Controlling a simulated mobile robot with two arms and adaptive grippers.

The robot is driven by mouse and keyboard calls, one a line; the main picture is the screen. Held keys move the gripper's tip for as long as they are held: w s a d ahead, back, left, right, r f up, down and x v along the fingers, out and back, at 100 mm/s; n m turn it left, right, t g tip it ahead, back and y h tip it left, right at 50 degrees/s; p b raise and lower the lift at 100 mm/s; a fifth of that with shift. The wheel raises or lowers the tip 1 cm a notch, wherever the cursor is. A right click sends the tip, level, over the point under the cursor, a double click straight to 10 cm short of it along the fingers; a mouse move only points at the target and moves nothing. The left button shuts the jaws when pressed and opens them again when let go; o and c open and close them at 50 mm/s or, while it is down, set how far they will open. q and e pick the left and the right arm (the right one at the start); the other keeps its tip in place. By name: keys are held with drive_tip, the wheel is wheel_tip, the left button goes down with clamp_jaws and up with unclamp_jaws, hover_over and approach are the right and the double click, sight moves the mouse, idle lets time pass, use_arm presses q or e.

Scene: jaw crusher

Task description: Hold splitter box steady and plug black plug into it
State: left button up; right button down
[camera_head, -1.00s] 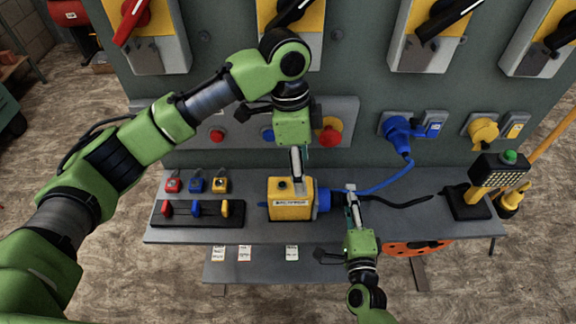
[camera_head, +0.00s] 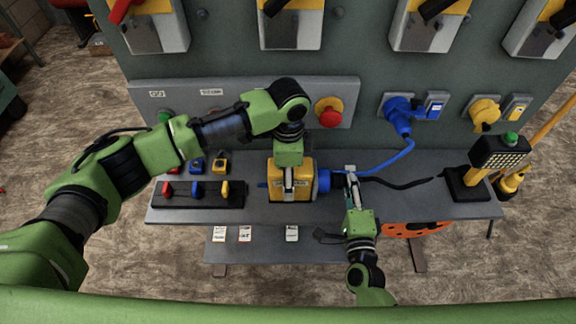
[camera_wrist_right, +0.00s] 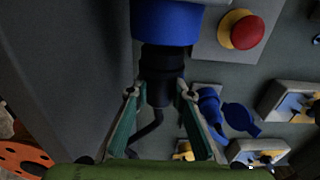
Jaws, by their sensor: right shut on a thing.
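The yellow splitter box (camera_head: 304,168) stands on the grey shelf, with a blue socket (camera_head: 324,181) on its right side. My left gripper (camera_head: 288,192) is over the box from above, its fingers against or just before it; whether they grip is hidden. My right gripper (camera_head: 351,176) is just right of the socket. In the right wrist view, its fingers (camera_wrist_right: 160,98) are shut on the black plug (camera_wrist_right: 160,66). The plug lines up with the blue socket (camera_wrist_right: 168,22) and meets its mouth; how deep it sits cannot be told.
A black cable (camera_head: 400,184) runs right along the shelf (camera_head: 400,207). A blue cable (camera_head: 386,172) rises to a blue wall plug (camera_head: 399,118). A black rack (camera_head: 215,197) with coloured switches is left of the box. A lamp (camera_head: 495,155) stands at the right end.

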use_arm(q)
drive_tip(key=shift+f, duration=0.35)
drive_tip(key=c, duration=1.7)
drive_tip(key=shift+o, duration=0.2)
drive_tip(key=shift+r, duration=0.1)
idle(0.6)
